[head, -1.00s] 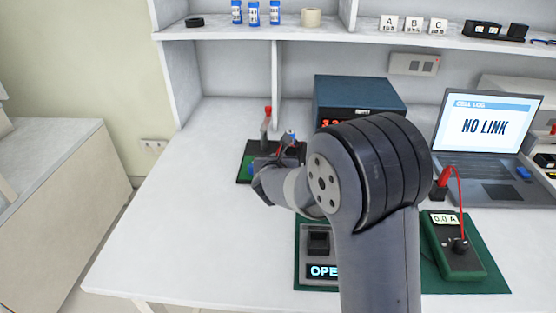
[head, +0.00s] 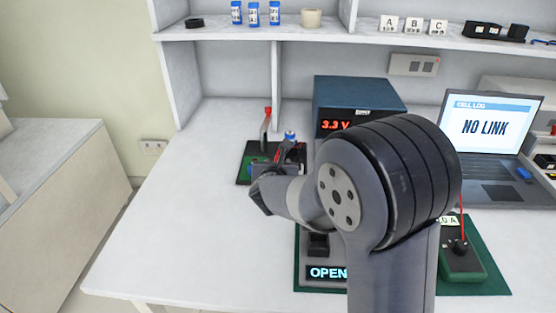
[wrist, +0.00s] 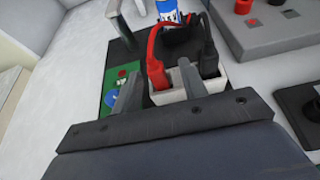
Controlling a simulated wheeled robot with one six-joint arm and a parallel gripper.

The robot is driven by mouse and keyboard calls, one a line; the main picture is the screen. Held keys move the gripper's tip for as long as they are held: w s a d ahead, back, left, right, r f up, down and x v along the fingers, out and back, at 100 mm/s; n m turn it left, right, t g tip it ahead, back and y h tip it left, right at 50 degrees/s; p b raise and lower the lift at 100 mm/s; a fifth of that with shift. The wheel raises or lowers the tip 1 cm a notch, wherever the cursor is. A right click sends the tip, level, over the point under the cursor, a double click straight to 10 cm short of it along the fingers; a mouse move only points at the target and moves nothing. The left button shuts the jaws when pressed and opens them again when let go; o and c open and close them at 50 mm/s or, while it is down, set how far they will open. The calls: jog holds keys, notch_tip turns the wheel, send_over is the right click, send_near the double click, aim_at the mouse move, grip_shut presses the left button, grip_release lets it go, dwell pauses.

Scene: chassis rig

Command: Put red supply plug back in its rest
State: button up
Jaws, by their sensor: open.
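The red supply plug (wrist: 156,70) stands in the white rest block (wrist: 158,98) in the wrist view, its red lead arching up behind it. A black plug (wrist: 208,58) stands in the same block to its right. My gripper (wrist: 160,88) is open, with one finger on each side of the red plug; I cannot tell whether either finger touches it. In the head view my gripper (head: 277,168) is over the dark mat at the back left, and the rest block is mostly hidden behind it.
A lever clamp (head: 266,128) stands behind my gripper. The blue power supply (head: 360,95) reads 3.3 V. A box showing OPEN (head: 326,272) and a green meter (head: 462,265) are nearer the front. The table's left side is clear.

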jog(key=v, duration=0.7)
jog(key=shift+s+a+r, duration=0.15)
jog(key=shift+a+r, duration=0.05)
jog(key=x, duration=1.1)
jog(key=shift+d+f, duration=0.1)
jog(key=shift+d, duration=0.05)
jog(key=shift+r+p, duration=0.3)
jog(key=shift+r, duration=0.1)
jog(key=shift+f, duration=0.1)
